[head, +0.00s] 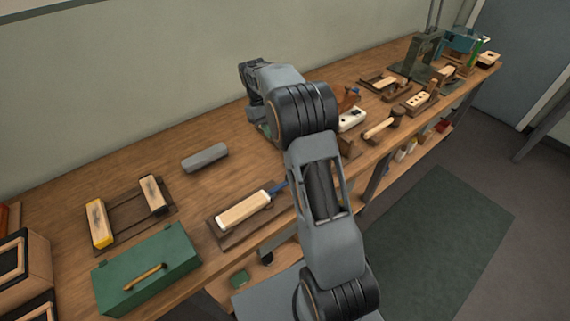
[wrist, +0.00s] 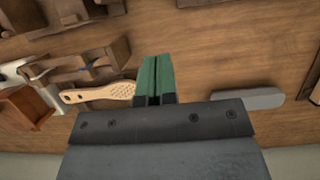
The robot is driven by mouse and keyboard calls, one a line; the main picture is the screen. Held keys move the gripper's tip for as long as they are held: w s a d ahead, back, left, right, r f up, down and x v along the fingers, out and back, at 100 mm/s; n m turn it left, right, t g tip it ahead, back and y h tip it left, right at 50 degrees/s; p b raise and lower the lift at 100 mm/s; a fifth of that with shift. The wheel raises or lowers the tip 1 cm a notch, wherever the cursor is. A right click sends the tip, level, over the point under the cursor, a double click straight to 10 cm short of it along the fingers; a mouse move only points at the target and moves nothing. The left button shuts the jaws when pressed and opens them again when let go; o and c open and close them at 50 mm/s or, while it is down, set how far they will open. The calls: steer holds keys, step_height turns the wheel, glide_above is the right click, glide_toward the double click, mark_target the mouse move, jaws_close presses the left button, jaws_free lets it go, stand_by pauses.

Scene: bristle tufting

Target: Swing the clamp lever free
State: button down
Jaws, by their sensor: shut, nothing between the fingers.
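My gripper (wrist: 155,80) shows in the wrist view with its two green fingers together and nothing between them. In the head view it is mostly hidden behind my arm. A pale wooden brush body (wrist: 98,93) with small holes lies just left of the fingertips in the wrist view, its right end close to or behind them. Dark brown wooden fixture parts (wrist: 105,58) stand beside it. I cannot tell for certain which part is the clamp lever. My arm covers this spot in the head view.
A grey rounded block (head: 205,158) lies on the workbench; it also shows right of the gripper in the wrist view (wrist: 250,98). A green box (head: 147,270), a wooden rack (head: 130,212) and a pale block with a blue handle (head: 243,209) stand nearby. Bare wood surrounds the grey block.

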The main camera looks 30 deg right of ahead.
steer(key=shift+w+d+f+g, duration=0.35)
steer(key=shift+w+f, duration=0.15)
steer(key=shift+f, duration=0.25)
glide_toward(281, 185)
steer(key=w+d+f, duration=0.1)
steer(key=w+f, duration=0.1)
steer(key=w+d+f, duration=0.2)
steer(key=shift+d+f, duration=0.15)
steer(key=shift+f, duration=0.05)
steer(key=s, duration=0.1)
steer(key=s+p, duration=0.1)
steer(key=shift+s+d+r, duration=0.1)
steer(key=shift+s+d, duration=0.2)
steer(key=shift+s, duration=0.1)
steer(key=shift+s+d, duration=0.1)
steer(key=shift+s, duration=0.45)
